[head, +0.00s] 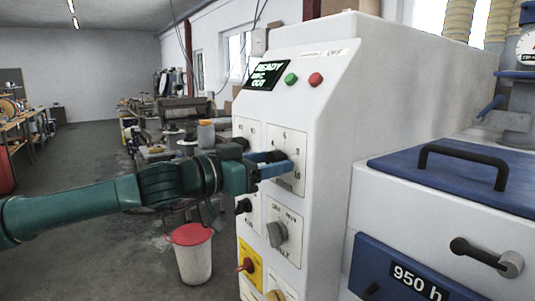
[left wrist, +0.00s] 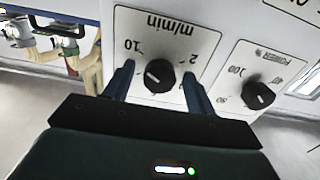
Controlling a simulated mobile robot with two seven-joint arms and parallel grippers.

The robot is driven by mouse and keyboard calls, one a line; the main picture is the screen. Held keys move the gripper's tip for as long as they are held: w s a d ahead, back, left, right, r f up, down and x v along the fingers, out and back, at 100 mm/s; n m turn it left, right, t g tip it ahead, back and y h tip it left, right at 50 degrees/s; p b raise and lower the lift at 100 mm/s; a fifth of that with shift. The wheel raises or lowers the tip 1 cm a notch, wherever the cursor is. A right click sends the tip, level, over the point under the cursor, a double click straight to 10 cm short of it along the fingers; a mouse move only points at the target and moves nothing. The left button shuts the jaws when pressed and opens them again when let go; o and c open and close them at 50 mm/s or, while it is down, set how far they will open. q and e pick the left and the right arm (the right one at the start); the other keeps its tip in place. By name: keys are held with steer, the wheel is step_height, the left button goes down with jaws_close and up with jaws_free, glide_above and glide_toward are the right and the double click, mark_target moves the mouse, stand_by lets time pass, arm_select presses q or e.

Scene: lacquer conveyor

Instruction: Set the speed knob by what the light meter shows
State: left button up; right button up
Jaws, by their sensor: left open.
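The speed knob (left wrist: 160,76) is black and sits on a white plate marked m/min (left wrist: 165,42), with 10 and 2 readable; the lettering is upside down in the left wrist view. My left gripper (head: 276,163) is open at the cabinet's side panel in the head view. In the left wrist view its two blue fingers stand on either side of the knob; I cannot tell whether they touch it. In the head view the gripper hides the knob. A round dial gauge (head: 527,46) is cut off at the right edge; I cannot tell whether it is the light meter.
A POWER knob (left wrist: 259,95) sits beside the speed plate. The white cabinet (head: 335,60) has a display (head: 266,76) starting with READY, green and red buttons, and a grey knob (head: 278,234). A blue-lidded unit (head: 450,168) reads 950 h. A red-lidded bin (head: 192,255) stands below my arm.

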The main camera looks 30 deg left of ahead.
arm_select(q)
steer(key=shift+c, duration=0.4)
steer(key=c, duration=0.9)
